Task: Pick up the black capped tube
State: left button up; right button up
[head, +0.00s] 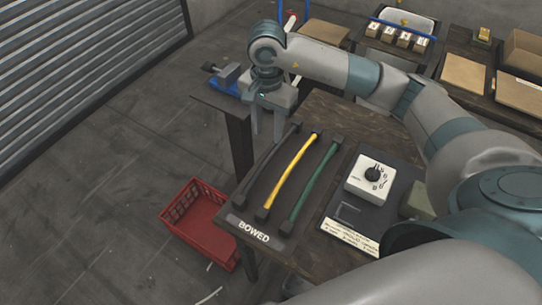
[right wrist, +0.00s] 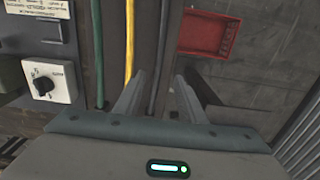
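The black capped tube (head: 264,163) lies leftmost of three bowed tubes on a dark board marked BOWED (head: 250,229), its far end towards my right gripper. My right gripper (head: 267,137) points down over the table's left edge, near the tube's far end. Its two fingers are apart with nothing held between them. In the right wrist view, the black tube (right wrist: 163,45) runs up the picture between the lines of the open fingers (right wrist: 158,90), and the gripper body hides its lower part. My left gripper is not in view.
A yellow tube (head: 288,175) and a green tube (head: 313,182) lie beside the black one. A white dial box (head: 370,178) stands to the right. A red crate (head: 198,225) is on the floor at left. A blue-based vise (head: 226,80) stands behind.

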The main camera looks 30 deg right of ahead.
jog(key=p, duration=0.2)
send_over(271, 157)
jog(key=f, duration=0.4)
jog(key=shift+w+a+f, duration=0.3)
jog(key=shift+f, duration=0.45)
jog(key=shift+s+d+f+p, duration=0.2)
jog(key=shift+f+p, duration=0.35)
jog(key=shift+f, duration=0.2)
notch_tip(271, 157, down, 3)
jog(key=shift+s+d+r+p, duration=0.1)
jog(key=shift+p, duration=0.6)
jog(key=shift+f, duration=0.45)
grip_shut()
